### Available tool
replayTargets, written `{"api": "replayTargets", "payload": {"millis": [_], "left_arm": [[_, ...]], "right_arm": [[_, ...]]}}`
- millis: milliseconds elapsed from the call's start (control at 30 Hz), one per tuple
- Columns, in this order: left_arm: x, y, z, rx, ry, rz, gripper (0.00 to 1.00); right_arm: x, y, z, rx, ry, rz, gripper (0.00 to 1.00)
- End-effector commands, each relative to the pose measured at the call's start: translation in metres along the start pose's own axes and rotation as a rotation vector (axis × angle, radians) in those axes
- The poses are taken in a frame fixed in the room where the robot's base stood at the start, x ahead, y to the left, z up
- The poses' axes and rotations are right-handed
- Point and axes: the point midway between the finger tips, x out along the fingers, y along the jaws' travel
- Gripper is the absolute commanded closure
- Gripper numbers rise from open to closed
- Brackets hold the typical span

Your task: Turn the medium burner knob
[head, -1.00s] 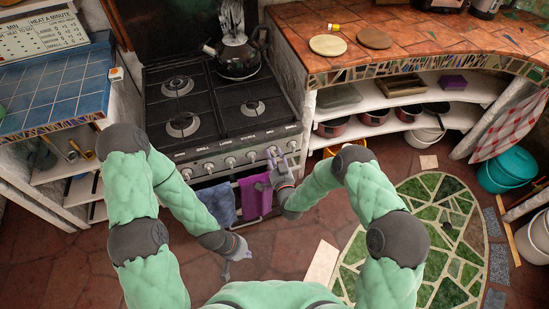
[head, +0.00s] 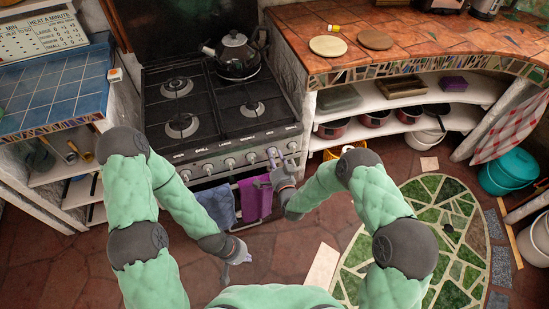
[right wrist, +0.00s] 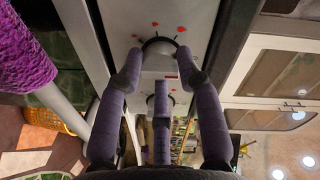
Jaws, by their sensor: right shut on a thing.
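The black stove (head: 215,105) stands ahead, with a row of silver knobs along its front panel. My right gripper (head: 273,164) is at the second knob from the right (head: 273,152), which I take as the medium burner knob. In the right wrist view its purple fingers (right wrist: 160,64) are on both sides of the knob, shut on it.
A kettle (head: 236,55) stands on the back right burner. Blue (head: 218,204) and purple (head: 256,200) towels hang on the oven rail below the knobs. Tiled counters flank the stove, blue-tiled (head: 55,88) left and orange-tiled (head: 430,35) right. The floor before the stove is open.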

Motion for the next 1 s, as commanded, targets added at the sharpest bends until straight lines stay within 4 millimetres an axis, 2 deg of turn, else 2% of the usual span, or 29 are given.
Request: {"api": "replayTargets", "payload": {"millis": [33,167,200,267,667,767,1000], "left_arm": [[0.0,0.0,0.0,0.0,0.0,0.0,1.0],[0.0,0.0,0.0,0.0,0.0,0.0,1.0],[0.0,0.0,0.0,0.0,0.0,0.0,1.0],[0.0,0.0,0.0,0.0,0.0,0.0,1.0],[0.0,0.0,0.0,0.0,0.0,0.0,1.0],[0.0,0.0,0.0,0.0,0.0,0.0,1.0],[0.0,0.0,0.0,0.0,0.0,0.0,1.0]], "right_arm": [[-0.003,0.002,0.007,0.0,-0.016,0.005,0.97],[-0.003,0.002,0.007,0.0,-0.017,0.004,0.97],[-0.003,0.002,0.007,-0.001,-0.017,0.004,0.58],[-0.003,0.002,0.007,-0.001,-0.015,0.004,0.42],[-0.004,0.001,0.002,-0.001,-0.006,0.001,0.41],[-0.014,0.001,0.002,-0.001,-0.005,0.002,0.41],[-0.059,0.001,0.002,-0.001,-0.007,0.003,0.41]]}}
